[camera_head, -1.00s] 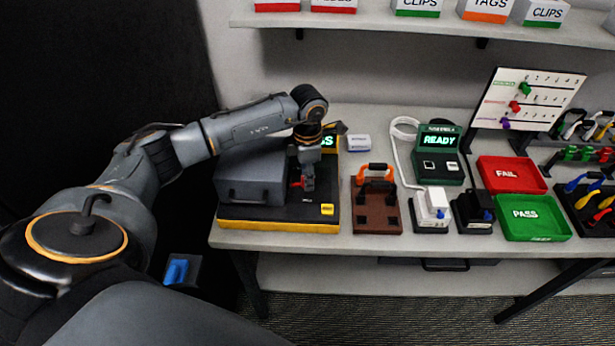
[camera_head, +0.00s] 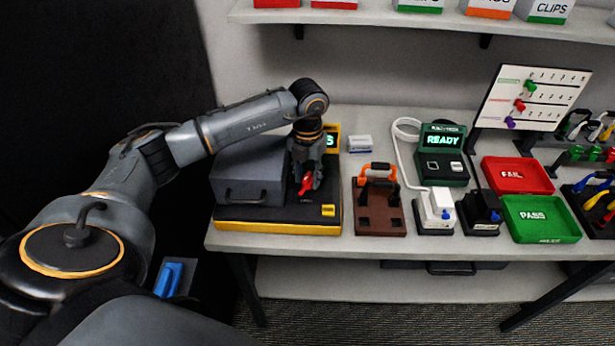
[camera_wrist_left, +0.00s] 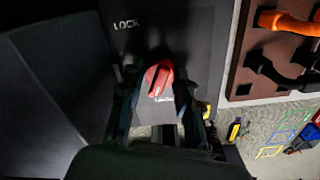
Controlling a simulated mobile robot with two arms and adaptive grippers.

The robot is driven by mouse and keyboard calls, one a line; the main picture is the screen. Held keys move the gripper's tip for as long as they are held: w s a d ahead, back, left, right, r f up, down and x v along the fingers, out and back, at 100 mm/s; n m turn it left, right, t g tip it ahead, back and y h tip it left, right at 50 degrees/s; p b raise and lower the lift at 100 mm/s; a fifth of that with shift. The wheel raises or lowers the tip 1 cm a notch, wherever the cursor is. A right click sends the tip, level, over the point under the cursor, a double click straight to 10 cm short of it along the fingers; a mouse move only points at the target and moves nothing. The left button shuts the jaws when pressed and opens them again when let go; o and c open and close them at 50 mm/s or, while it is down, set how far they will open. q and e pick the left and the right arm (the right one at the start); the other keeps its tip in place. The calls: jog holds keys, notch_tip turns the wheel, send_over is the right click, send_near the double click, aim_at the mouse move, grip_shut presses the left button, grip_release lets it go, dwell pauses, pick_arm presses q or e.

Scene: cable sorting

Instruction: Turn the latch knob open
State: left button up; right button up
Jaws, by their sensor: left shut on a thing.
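The red latch knob (camera_head: 306,184) stands on the dark top of the yellow-edged station (camera_head: 270,213), right of a grey box with a handle (camera_head: 248,172). In the left wrist view the knob (camera_wrist_left: 159,79) sits between the two fingers, below the word LOCK (camera_wrist_left: 126,24). My left gripper (camera_head: 307,182) points down over the knob and is shut on it; it also shows in the left wrist view (camera_wrist_left: 158,92). The fingers hide the sides of the knob. My right gripper is not in view.
A brown holder (camera_head: 380,220) with orange and black handles stands right of the station. Further right are a green READY box (camera_head: 443,172), a red FAIL tray (camera_head: 518,188) and a green PASS tray (camera_head: 540,235).

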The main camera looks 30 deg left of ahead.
aim_at(308, 175)
pick_arm(q)
jog(key=n, duration=0.4)
jog(key=shift+n+b, duration=0.3)
jog(key=shift+n, duration=0.1)
dwell(0.4)
jog(key=o, duration=1.2)
jog(key=shift+c, duration=0.2)
notch_tip(308, 175, up, 12)
